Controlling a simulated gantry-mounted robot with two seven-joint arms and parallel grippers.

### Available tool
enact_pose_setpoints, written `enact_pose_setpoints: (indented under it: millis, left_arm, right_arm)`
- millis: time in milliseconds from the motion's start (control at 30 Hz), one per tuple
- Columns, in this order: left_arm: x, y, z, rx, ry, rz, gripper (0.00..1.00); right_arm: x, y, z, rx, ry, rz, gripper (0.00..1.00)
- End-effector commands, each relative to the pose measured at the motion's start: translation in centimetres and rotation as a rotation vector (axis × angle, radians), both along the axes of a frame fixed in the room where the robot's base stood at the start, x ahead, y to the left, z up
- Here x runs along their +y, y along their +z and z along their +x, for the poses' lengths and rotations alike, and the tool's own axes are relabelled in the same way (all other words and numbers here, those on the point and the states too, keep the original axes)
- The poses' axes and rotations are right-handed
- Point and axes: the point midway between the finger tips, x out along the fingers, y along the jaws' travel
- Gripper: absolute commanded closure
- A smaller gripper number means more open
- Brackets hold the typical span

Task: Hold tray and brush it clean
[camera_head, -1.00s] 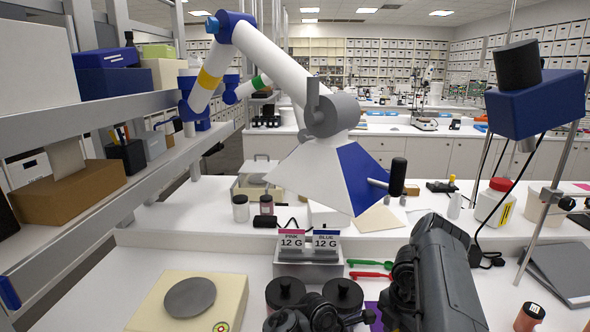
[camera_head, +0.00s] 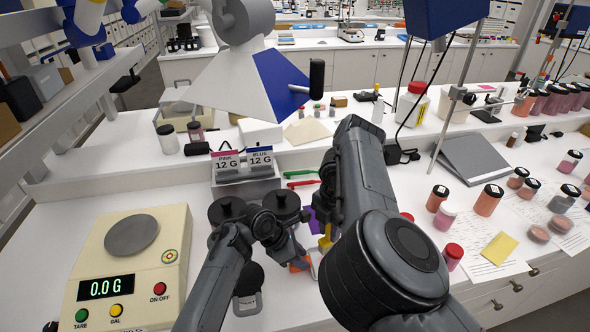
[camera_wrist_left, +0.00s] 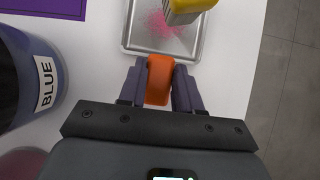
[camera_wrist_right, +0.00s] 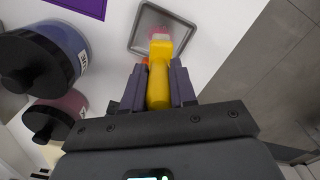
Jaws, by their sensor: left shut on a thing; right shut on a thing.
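The metal tray (camera_wrist_left: 138,40) lies flat on the white bench, with pink powder (camera_wrist_left: 165,25) on its floor. My left gripper (camera_wrist_left: 159,85) is shut on the tray's orange grip (camera_wrist_left: 160,78) at the near edge. The right wrist view also shows the tray (camera_wrist_right: 183,30). My right gripper (camera_wrist_right: 158,85) is shut on the yellow brush (camera_wrist_right: 160,75). The brush's pale, pinkish bristles (camera_wrist_right: 160,37) are over the tray by the powder; I cannot tell whether they touch it. In the head view the arms mostly hide the tray; the orange grip (camera_head: 299,265) and yellow brush (camera_head: 325,242) show.
A jar labelled BLUE (camera_wrist_left: 42,80) stands close left of the tray, with another black-lidded jar (camera_wrist_right: 55,115) nearby. A purple mat (camera_wrist_right: 85,5) lies beyond. A scale (camera_head: 130,260) reading 0.0 g is at left. Reddish jars (camera_head: 488,200) and papers are at right.

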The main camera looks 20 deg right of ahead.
Motion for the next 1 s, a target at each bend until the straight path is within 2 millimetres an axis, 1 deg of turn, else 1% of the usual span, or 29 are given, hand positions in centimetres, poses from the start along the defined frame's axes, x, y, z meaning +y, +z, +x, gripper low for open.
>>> enact_pose_setpoints:
  millis: [33,400,600,800,1000]
  left_arm:
    - [0.3,-0.9,-0.3,0.014,0.003,0.008,1.0]
    - [0.3,-0.8,-0.3,0.014,0.003,0.008,1.0]
    - [0.3,-0.8,-0.3,0.013,0.002,0.008,1.0]
    - [0.3,-0.8,-0.3,0.014,0.001,0.008,1.0]
    - [0.3,-0.8,-0.3,0.014,0.001,0.008,1.0]
  right_arm:
    - [0.0,-0.4,0.0,0.002,0.0,0.001,1.0]
    - [0.0,-3.2,0.0,0.005,0.0,0.002,1.0]
    - [0.0,-4.3,0.1,0.003,0.0,0.003,1.0]
    - [0.0,-4.9,0.1,0.003,0.001,0.003,1.0]
    - [0.0,-4.9,0.1,0.003,0.0,0.003,1.0]
